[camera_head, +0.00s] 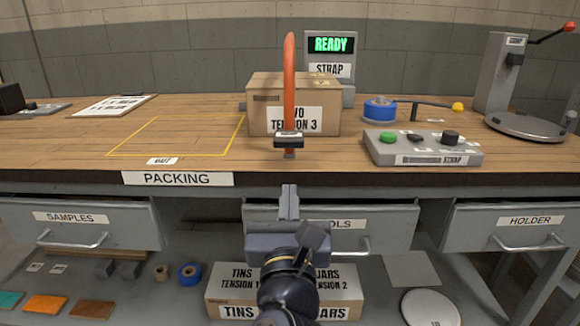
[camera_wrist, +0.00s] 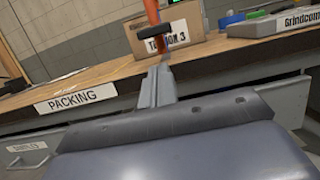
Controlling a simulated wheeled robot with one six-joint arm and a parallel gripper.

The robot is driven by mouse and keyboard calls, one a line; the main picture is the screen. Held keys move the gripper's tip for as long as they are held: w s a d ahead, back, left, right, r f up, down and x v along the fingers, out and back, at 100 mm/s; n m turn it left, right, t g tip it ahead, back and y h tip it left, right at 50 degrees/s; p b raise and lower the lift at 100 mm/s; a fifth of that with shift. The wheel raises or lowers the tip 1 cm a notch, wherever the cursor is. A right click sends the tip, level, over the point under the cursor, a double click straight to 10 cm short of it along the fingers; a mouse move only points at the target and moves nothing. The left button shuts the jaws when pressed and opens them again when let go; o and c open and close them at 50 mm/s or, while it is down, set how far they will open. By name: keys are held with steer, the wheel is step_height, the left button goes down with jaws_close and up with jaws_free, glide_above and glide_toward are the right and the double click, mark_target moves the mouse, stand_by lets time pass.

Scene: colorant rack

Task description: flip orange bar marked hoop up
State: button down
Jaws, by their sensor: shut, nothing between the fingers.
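The orange bar (camera_head: 289,85) stands upright at the bench's front edge, rising from a small dark and white clamp-like base (camera_head: 289,140). It is in front of a cardboard box marked "TENSION 3" (camera_head: 262,118), and its top curves slightly. In the wrist view the lower part of the orange bar (camera_wrist: 152,12) shows above its dark base (camera_wrist: 150,37); its top is out of frame. My gripper (camera_head: 289,190) is shut and empty, pointing at the bench edge just below the bar's base. The gripper's fingers (camera_wrist: 158,75) also show in the wrist view, apart from the bar. No hoop marking is legible.
A "READY" display (camera_head: 330,45) stands behind the box. A control box with knobs (camera_head: 424,159), a blue tape roll (camera_head: 380,110) and a lever press (camera_head: 505,80) are at right. A yellow-outlined area (camera_head: 180,135) is clear. Drawers (camera_head: 75,222) lie below the bench edge.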

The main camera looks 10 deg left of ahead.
steer(key=shift+w, duration=0.1)
steer(key=b, duration=0.2)
glide_toward(290, 157)
steer(key=w+r, duration=0.2)
steer(key=w+a+r, duration=0.1)
steer(key=w+r, duration=0.1)
steer(key=shift+w+r, duration=0.1)
steer(key=shift+r, duration=0.25)
steer(key=shift+r, duration=0.1)
